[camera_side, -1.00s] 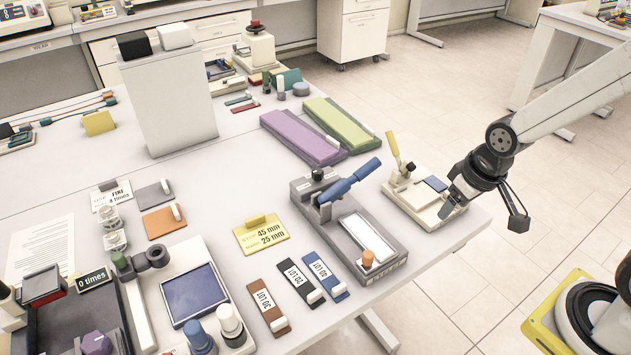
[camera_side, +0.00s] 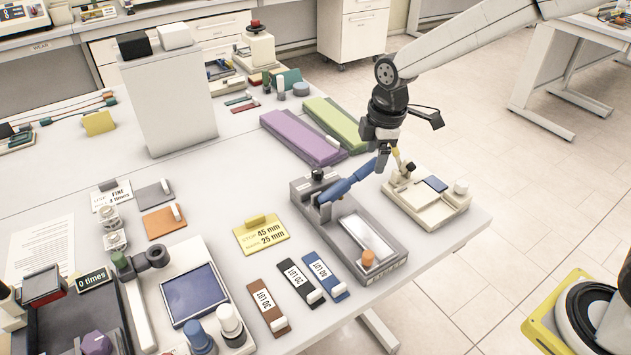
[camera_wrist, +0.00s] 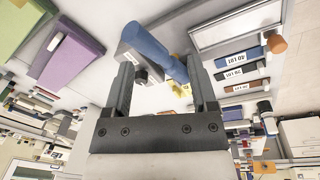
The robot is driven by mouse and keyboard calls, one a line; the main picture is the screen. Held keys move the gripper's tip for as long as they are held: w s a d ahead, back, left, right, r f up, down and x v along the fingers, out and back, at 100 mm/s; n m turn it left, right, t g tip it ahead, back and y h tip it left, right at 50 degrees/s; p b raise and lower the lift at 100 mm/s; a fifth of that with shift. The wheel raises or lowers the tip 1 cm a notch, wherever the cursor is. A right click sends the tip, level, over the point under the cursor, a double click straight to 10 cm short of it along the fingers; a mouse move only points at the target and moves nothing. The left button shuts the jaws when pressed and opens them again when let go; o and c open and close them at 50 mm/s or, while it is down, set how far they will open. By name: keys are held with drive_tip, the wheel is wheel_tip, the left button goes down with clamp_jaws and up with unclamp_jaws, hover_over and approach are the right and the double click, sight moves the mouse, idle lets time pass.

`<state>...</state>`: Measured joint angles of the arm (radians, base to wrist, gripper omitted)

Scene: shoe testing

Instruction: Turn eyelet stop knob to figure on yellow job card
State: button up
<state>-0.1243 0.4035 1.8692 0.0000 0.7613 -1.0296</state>
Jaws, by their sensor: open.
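The yellow job card (camera_side: 261,236) lies on the table left of the grey press; its large figures read 45 mm and 25 mm, with "STOP" seemingly beside 45 mm. It shows partly in the wrist view (camera_wrist: 180,90). The grey press (camera_side: 383,262) has a blue lever (camera_side: 350,183), a black knob (camera_side: 318,174) at its back and an orange knob (camera_side: 367,258) at its front right. I cannot tell which is the eyelet stop knob. The orange knob also shows in the wrist view (camera_wrist: 277,43). My gripper (camera_side: 388,163) is open and empty near the lever's raised end.
Brown (camera_side: 268,306), black (camera_side: 300,281) and blue (camera_side: 325,277) tags lie left of the press. Purple (camera_side: 299,138) and green (camera_side: 336,122) blocks lie behind it.

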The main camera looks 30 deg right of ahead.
sight(318, 170)
drive_tip(key=w+a+n, duration=0.2)
drive_tip(key=w+n, duration=0.1)
drive_tip(key=w+a+n, duration=0.2)
drive_tip(key=w+n, duration=0.1)
drive_tip(key=w+a+n+g, duration=0.1)
drive_tip(key=w+a+n, duration=0.1)
drive_tip(key=n, duration=0.2)
drive_tip(key=shift+w+a+r, duration=0.15)
drive_tip(key=shift+w+r, duration=0.1)
drive_tip(key=shift+w, duration=0.15)
drive_tip(key=shift+w+a+n, duration=0.45)
drive_tip(key=shift+a+n, duration=0.05)
drive_tip(key=shift+n, duration=0.3)
drive_tip(key=shift+f, duration=3.85)
clamp_jaws()
